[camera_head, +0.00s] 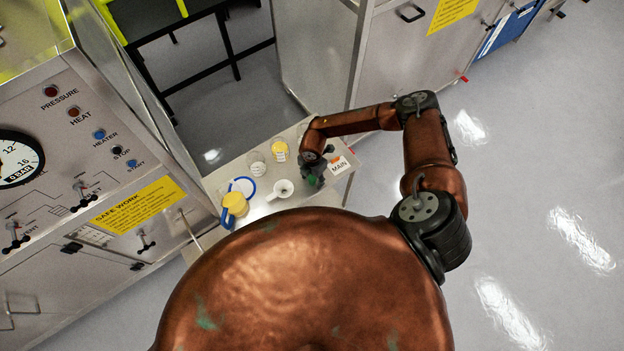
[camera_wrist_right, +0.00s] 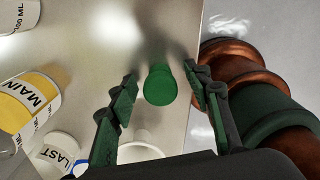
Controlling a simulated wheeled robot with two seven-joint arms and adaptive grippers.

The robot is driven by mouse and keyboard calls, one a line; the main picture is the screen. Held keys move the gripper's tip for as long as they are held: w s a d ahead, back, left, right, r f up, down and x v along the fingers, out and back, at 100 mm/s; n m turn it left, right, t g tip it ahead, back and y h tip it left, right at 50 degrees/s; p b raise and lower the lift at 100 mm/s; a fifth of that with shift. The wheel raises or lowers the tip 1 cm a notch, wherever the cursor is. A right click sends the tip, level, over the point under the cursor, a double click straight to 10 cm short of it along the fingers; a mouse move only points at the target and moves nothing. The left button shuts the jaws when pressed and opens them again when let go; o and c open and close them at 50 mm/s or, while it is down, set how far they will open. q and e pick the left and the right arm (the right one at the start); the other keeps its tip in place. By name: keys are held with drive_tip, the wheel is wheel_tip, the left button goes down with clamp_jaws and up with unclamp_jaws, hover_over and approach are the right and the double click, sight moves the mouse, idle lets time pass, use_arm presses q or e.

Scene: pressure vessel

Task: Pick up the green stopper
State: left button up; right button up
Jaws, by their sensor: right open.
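The green stopper (camera_wrist_right: 160,86) stands on the metal shelf (camera_wrist_right: 180,40) in the right wrist view, between the two open fingers of my right gripper (camera_wrist_right: 160,95). Neither finger appears to touch it. In the head view a small patch of the green stopper (camera_head: 311,180) seems to show under my right gripper (camera_head: 313,176), which mostly hides it. My left gripper is in neither view.
A white funnel-like vessel (camera_head: 281,189) stands just left of my right gripper. The control panel (camera_head: 70,160) rises at left.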

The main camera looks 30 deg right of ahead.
drive_tip(key=shift+c, duration=0.5)
drive_tip(key=c, duration=1.1)
